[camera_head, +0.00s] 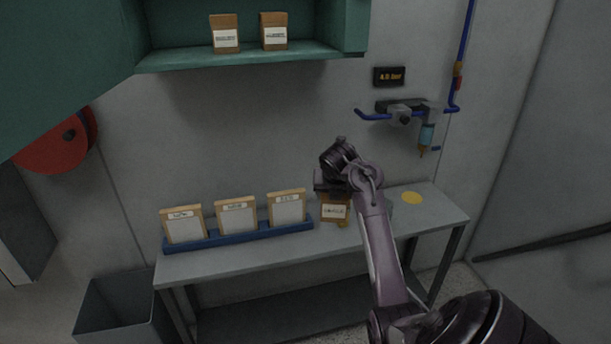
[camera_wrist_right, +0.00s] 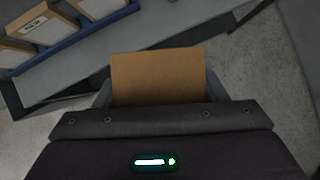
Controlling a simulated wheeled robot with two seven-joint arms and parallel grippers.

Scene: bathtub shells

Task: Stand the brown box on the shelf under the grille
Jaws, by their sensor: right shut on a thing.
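The brown box (camera_head: 335,211) has a white label on its front and is over the right half of the grey bench in the head view. My right gripper (camera_head: 334,190) is shut on its upper part. In the right wrist view the box's plain brown face (camera_wrist_right: 157,78) fills the space between my fingers. I cannot tell whether the box touches the bench. A teal shelf (camera_head: 180,58) at the top of the head view holds two similar brown boxes (camera_head: 225,36) (camera_head: 273,32), standing side by side. I cannot make out a grille. My left gripper is not in view.
A blue rack (camera_head: 237,239) with three labelled boards stands on the bench (camera_head: 205,262). A yellow disc (camera_head: 412,198) lies at the bench's right. Blue pipework with a filter (camera_head: 426,134) is on the wall. A grey bin (camera_head: 118,305) and a red reel (camera_head: 55,145) are at left.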

